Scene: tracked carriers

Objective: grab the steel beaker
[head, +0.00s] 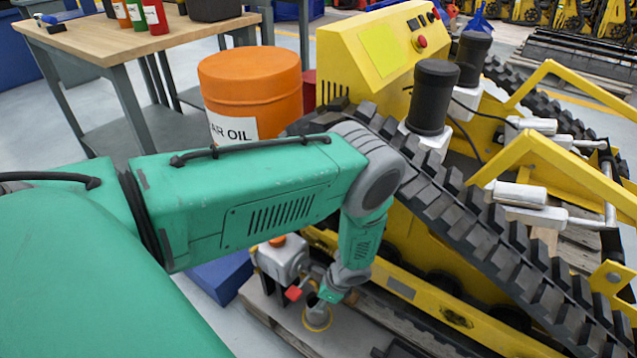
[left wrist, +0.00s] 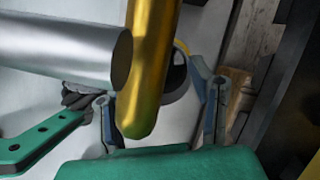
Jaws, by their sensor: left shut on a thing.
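The steel beaker (head: 317,318) is a small grey cup low in the head view, on a grey board, with a yellow ring around its foot. My left arm reaches across from the left and bends down to it. My left gripper (head: 325,298) is shut on the beaker from above, and its fingers are small and partly hidden here. In the left wrist view the beaker's dark mouth (left wrist: 177,80) shows between the two fingers, partly covered by a golden bar (left wrist: 150,65). My right gripper is not in view.
A pale valve-like unit (head: 283,260) with an orange knob and red handle stands close left of the gripper. The yellow tracked carrier (head: 380,50) and its black track (head: 480,235) rise on the right. An orange oil drum (head: 250,85) and a wooden-topped workbench (head: 110,40) stand behind.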

